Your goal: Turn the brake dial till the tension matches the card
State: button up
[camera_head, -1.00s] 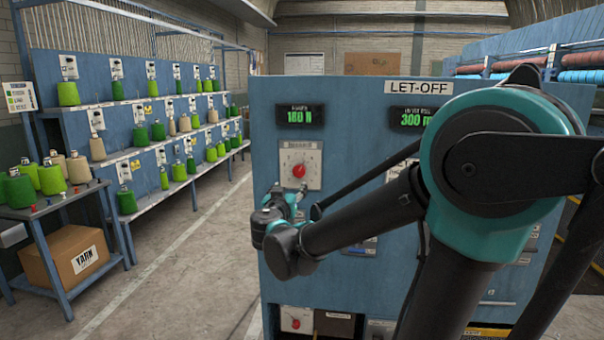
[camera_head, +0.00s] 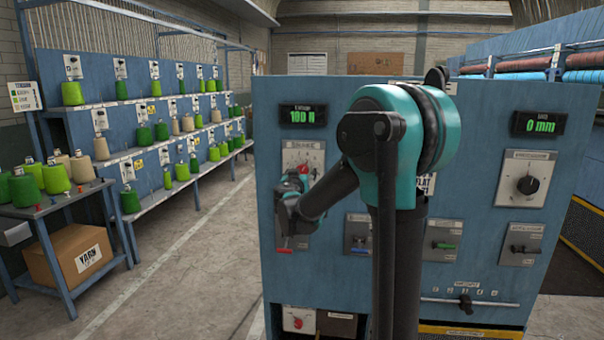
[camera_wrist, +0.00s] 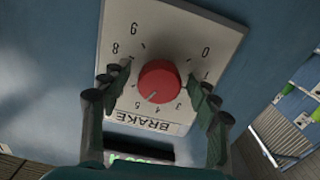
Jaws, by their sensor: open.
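The red brake dial (camera_wrist: 159,82) sits on a white numbered plate (camera_wrist: 222,32) marked BRAKE, upside down in the wrist view. In the head view my gripper (camera_head: 303,178) covers part of the plate, just below the red dial (camera_head: 303,169). The green tension display (camera_head: 303,115) above seems to read 100 N. A card with coloured marks (camera_head: 25,96) stands at the left, too small to read.
The blue panel (camera_head: 480,190) carries another display (camera_head: 539,123) reading 0 mm, a black knob (camera_head: 527,185), and several levers, one green-handled (camera_head: 444,245). Yarn shelves (camera_head: 100,105) and a cone table (camera_head: 60,207) stand left. The floor between is clear.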

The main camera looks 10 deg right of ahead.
jog(key=shift+w+d, duration=0.1)
jog(key=shift+w, duration=0.1)
jog(key=c, duration=1.2)
jog(key=shift+o, duration=0.2)
jog(key=shift+n, duration=0.3)
